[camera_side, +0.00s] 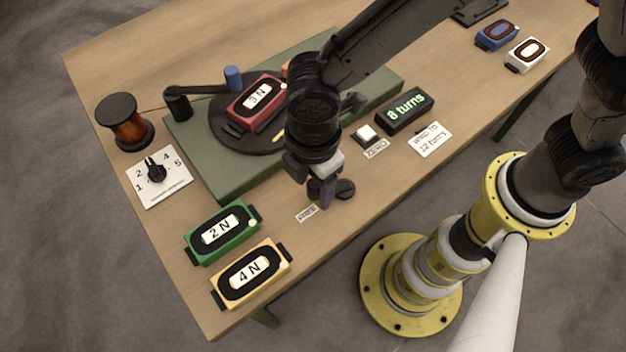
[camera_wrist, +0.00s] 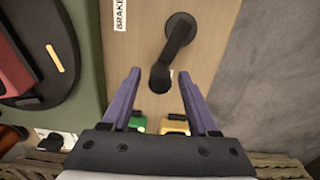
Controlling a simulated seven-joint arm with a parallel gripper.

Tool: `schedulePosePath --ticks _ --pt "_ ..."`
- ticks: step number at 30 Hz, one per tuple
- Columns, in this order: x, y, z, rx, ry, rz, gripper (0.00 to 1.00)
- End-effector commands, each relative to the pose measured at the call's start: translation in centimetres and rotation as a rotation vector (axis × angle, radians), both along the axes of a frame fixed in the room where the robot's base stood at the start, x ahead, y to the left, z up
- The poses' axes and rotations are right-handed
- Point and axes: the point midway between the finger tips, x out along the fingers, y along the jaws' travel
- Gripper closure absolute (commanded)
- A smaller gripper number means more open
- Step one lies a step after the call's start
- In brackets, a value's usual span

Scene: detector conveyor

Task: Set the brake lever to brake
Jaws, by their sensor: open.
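The black brake lever (camera_wrist: 178,40) has a round pivot and an arm with a thick knob at its end. In the wrist view the arm points down from the pivot, and the knob lies between the tips of my gripper (camera_wrist: 160,75). In the side view the pivot (camera_side: 345,189) shows just right of my gripper (camera_side: 322,198), whose purple fingers hide the lever's arm. The FREE label (camera_side: 307,213) lies beside the fingers, on the lever's side. The BRAKE label (camera_wrist: 120,14) shows left of the pivot in the wrist view. My gripper is open; contact with the knob cannot be told.
The green base (camera_side: 215,178) with its dark turntable and red 3 N block (camera_side: 257,98) is close behind my gripper. Green 2 N (camera_side: 222,232) and yellow 4 N (camera_side: 250,275) blocks stand near the front-left corner. A display (camera_side: 404,110) reads 8 turns.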

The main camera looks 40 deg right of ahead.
Motion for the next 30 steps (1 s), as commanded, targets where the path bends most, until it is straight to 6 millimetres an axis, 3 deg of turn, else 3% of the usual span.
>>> schedulePosePath --ticks 5,6,15,16,30 --pt "0.0 0.0 -0.01 0.0 0.0 0.0 0.4" --pt "0.0 0.0 -0.01 0.0 0.0 0.0 0.44" --pt "0.01 0.01 0.02 0.0 0.0 0.0 0.98" --pt "0.01 0.01 0.02 0.0 0.0 0.0 1.0" --pt "0.35 -0.09 0.08 0.001 -0.001 -0.056 1.0"
